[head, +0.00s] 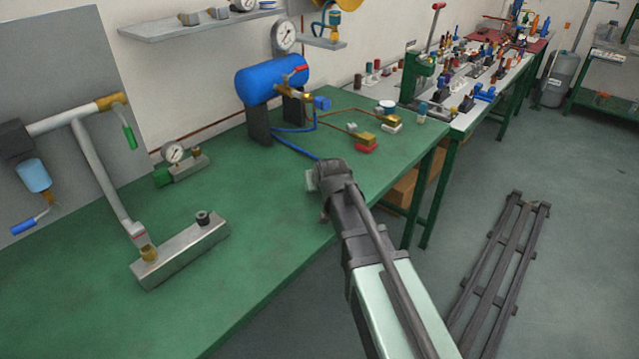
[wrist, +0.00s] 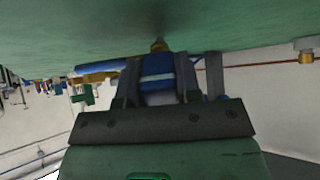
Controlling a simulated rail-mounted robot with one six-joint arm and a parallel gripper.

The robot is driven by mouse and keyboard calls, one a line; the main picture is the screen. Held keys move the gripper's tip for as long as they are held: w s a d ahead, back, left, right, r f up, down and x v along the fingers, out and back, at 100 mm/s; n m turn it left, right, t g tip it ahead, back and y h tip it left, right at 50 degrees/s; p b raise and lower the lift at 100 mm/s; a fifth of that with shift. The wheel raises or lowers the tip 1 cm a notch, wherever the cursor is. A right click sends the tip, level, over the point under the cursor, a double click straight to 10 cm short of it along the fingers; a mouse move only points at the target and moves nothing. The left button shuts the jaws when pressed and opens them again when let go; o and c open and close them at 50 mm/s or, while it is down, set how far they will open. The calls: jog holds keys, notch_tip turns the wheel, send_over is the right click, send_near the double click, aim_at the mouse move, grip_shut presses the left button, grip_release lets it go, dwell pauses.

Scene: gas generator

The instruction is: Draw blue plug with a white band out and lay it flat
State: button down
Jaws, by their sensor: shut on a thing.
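The blue plug with a white band (wrist: 157,75) sits between the two fingers of my gripper (wrist: 158,77) in the wrist view. The gripper is shut on it. A small brass piece (wrist: 160,45) shows just beyond the plug, against the green bench surface. I cannot tell whether that piece belongs to the plug or to a socket. In the head view my gripper (head: 316,180) is over the front part of the green bench, and the plug is hidden there.
The green bench top (head: 100,220) carries a metal block (head: 185,255) with a black knob, a small gauge fitting (head: 178,160) and a blue tank (head: 272,78) with brass valves. Brass fittings (head: 362,140) lie behind my gripper. The bench is bare between block and gripper.

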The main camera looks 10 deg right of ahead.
jog(key=c, duration=0.7)
grip_release()
jog(key=shift+c, duration=0.2)
jog(key=shift+r, duration=0.1)
jog(key=p+v, duration=0.7)
jog(key=v, duration=0.3)
jog(key=shift+s+r+p, duration=0.2)
jog(key=shift+s+p, duration=0.1)
jog(key=shift+p, duration=0.05)
jog(key=s+f+g, duration=0.2)
jog(key=s, duration=0.1)
jog(key=s+f+g, duration=0.1)
jog(key=s, duration=0.1)
jog(key=s+f+g, duration=0.2)
jog(key=s+g, duration=0.4)
jog(key=s, duration=0.5)
jog(key=shift+s, duration=0.4)
